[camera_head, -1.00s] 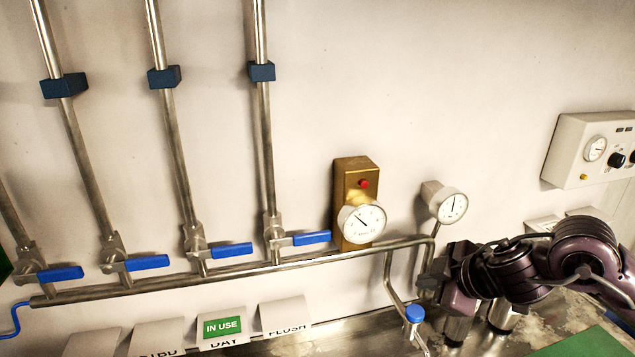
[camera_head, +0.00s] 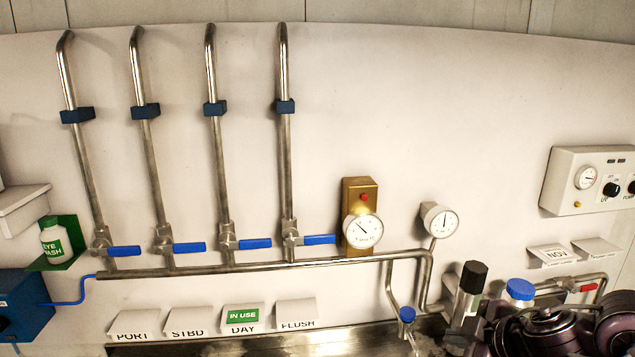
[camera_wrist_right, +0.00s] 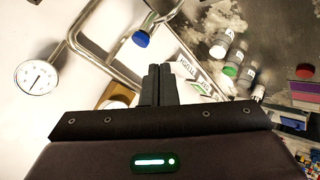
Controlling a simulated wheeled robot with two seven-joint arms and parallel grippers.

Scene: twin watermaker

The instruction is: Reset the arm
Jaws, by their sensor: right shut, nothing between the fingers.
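My right arm (camera_head: 545,335) shows at the bottom right of the head view, cut off by the lower edge. Its fingertips cannot be made out there. In the right wrist view my right gripper (camera_wrist_right: 158,72) has its two black fingers together with nothing between them. The fingers point past a blue-capped fitting (camera_wrist_right: 141,39) on the steel pipe and past several small capped bottles (camera_wrist_right: 232,70) on the metal counter. My left gripper is not in either view.
Four-way pipework with blue-handled valves (camera_head: 254,243) lines the wall. A brass-backed gauge (camera_head: 362,230) and a white gauge (camera_head: 440,220) are right of it. A black-capped bottle (camera_head: 467,295) and a blue-capped one (camera_head: 520,290) stand by my arm. A control box (camera_head: 590,180) hangs at right.

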